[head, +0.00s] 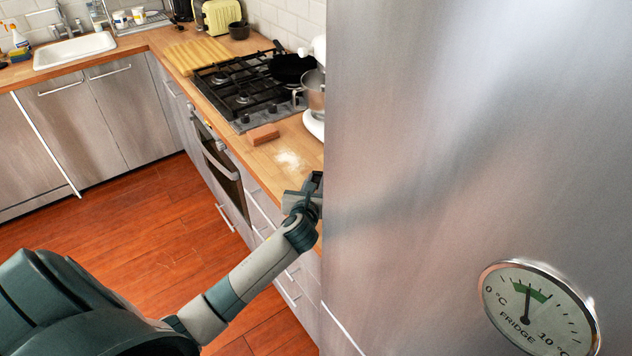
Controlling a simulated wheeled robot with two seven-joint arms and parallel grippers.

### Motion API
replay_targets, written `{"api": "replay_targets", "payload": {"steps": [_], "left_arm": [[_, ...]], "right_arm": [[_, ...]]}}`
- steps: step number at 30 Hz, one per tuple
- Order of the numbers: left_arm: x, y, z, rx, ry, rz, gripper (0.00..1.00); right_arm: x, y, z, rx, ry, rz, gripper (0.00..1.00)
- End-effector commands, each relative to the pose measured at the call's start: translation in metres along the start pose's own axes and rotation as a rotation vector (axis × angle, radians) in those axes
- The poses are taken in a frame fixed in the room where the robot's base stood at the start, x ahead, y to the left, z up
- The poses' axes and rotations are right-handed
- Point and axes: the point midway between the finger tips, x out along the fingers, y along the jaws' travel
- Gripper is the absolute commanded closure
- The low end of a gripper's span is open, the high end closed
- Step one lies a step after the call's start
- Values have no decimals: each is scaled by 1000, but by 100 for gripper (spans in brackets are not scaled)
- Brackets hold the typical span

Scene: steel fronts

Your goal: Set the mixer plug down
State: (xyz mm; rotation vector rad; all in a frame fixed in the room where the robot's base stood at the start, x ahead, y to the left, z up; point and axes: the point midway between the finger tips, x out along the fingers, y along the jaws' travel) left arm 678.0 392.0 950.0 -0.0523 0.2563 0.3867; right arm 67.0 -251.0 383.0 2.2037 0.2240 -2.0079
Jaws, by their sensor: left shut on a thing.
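My left gripper (305,193) is at the front edge of the wooden counter, beside the fridge's left edge. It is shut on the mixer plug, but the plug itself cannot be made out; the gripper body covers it. The white mixer (314,123) with its steel bowl (313,92) stands on the counter behind the gripper, partly cut off by the fridge. My right gripper is not in view.
The steel fridge (430,120) with a round dial (538,307) fills the right side. A white powder patch (290,160) and a brown block (263,135) lie on the counter (258,160) near the gas hob (240,95). Bare counter lies around the powder.

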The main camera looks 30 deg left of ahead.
Motion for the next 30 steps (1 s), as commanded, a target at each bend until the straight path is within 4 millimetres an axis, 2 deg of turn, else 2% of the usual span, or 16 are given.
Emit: {"api": "replay_targets", "payload": {"steps": [7, 8, 9, 10, 22, 30], "left_arm": [[1, 0, -3, 1, 0, 0, 100], [1, 0, -3, 1, 0, 0, 72], [1, 0, -2, 1, 0, 0, 62], [1, 0, -2, 1, 0, 0, 60], [-1, 0, 1, -1, 0, 0, 60], [-24, 0, -2, 0, 0, -1, 60]], "right_arm": [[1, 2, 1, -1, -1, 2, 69], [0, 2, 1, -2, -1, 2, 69], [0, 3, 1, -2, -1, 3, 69], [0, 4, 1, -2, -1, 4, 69], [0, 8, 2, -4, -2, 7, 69], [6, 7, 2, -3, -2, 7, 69]]}}
